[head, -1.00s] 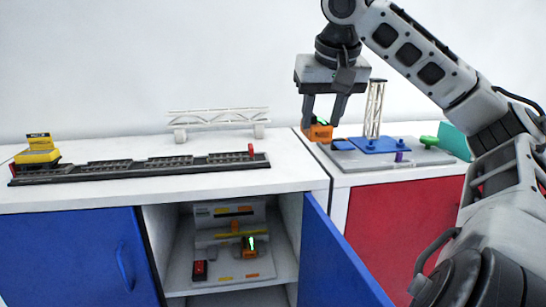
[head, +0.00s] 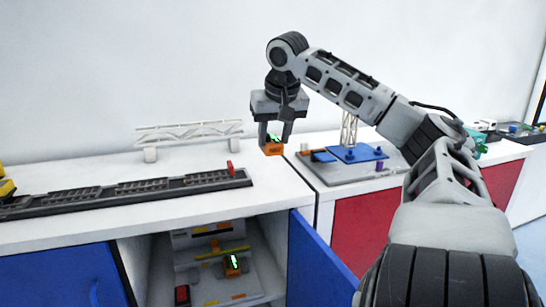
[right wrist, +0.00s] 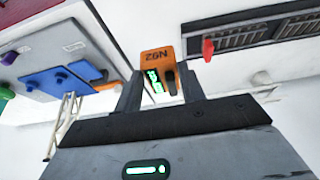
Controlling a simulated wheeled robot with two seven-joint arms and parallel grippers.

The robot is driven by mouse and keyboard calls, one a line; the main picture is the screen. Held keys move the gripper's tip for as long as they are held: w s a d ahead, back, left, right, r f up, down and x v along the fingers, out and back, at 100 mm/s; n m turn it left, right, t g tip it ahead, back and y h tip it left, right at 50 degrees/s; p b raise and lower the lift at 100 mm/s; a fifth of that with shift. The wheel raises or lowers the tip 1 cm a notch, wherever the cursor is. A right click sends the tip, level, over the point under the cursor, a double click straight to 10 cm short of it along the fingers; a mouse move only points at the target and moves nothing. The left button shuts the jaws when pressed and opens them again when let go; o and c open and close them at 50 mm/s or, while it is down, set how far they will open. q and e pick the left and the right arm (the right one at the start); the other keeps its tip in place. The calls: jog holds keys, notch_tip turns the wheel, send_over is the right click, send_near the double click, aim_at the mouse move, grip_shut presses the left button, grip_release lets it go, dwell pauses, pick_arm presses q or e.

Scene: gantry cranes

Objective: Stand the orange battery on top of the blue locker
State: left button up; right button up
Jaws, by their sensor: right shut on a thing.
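My right gripper (head: 274,140) is shut on the orange battery (head: 273,149) and points down. The battery is upright at the back right of the blue locker's white top (head: 200,207), just left of the seam with the red locker. I cannot tell whether it touches the top. In the right wrist view the battery (right wrist: 157,58) sits between the fingers (right wrist: 160,88), with a lit green display. The blue locker's right door (head: 318,262) stands open. My left gripper is not in view.
A black rail track with a red end stop (head: 230,168) and a white truss bridge (head: 190,132) stand on the blue locker. A board with a blue plate (head: 358,153) lies on the red locker.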

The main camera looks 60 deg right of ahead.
aim_at(273, 149)
jog(key=d+f, duration=0.1)
jog(key=w+d+f, duration=0.1)
jog(key=f, duration=0.1)
jog(key=w+d+f, duration=0.1)
jog(key=f, duration=0.1)
jog(key=shift+w+d+f, duration=0.1)
jog(key=shift+w+d, duration=0.1)
jog(key=shift+f+p, duration=0.4)
jog(key=shift+f, duration=1.25)
jog(key=o, duration=1.1)
jog(key=shift+f, duration=0.2)
jog(key=v, duration=1.2)
jog(key=shift+w+d+r+b, duration=0.1)
jog(key=shift+r+b, duration=0.15)
jog(key=shift+b, duration=0.15)
